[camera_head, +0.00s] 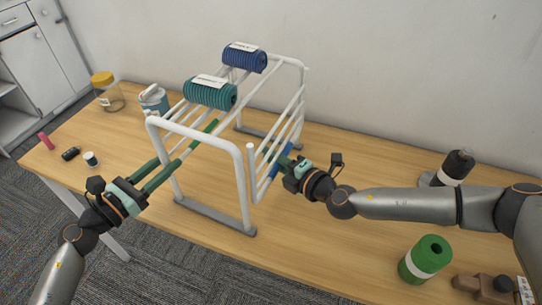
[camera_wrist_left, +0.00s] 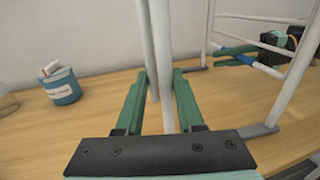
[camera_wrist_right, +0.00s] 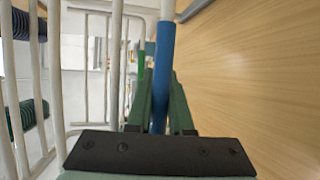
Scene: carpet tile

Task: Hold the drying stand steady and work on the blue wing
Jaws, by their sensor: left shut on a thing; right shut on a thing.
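The white drying stand (camera_head: 243,175) stands upright on the table, with grey feet. My left gripper (camera_head: 166,168) reaches in from the left and is shut on a white post of the stand (camera_wrist_left: 163,75), its green fingers on either side. The wing with the blue grip section (camera_head: 280,160) hangs steeply on the stand's right side. My right gripper (camera_head: 287,156) is shut on that blue section, which shows between the fingers in the right wrist view (camera_wrist_right: 164,70). A green section (camera_head: 207,130) shows on the stand's left side. The exact finger contacts are partly hidden.
A teal roll (camera_head: 210,93) and a navy roll (camera_head: 245,57) lie on the stand's top. A jar (camera_head: 108,97) and a blue tub (camera_head: 153,101) stand behind left. A green roll (camera_head: 425,259), a dark bottle (camera_head: 457,167) and a brown object (camera_head: 485,287) are at right.

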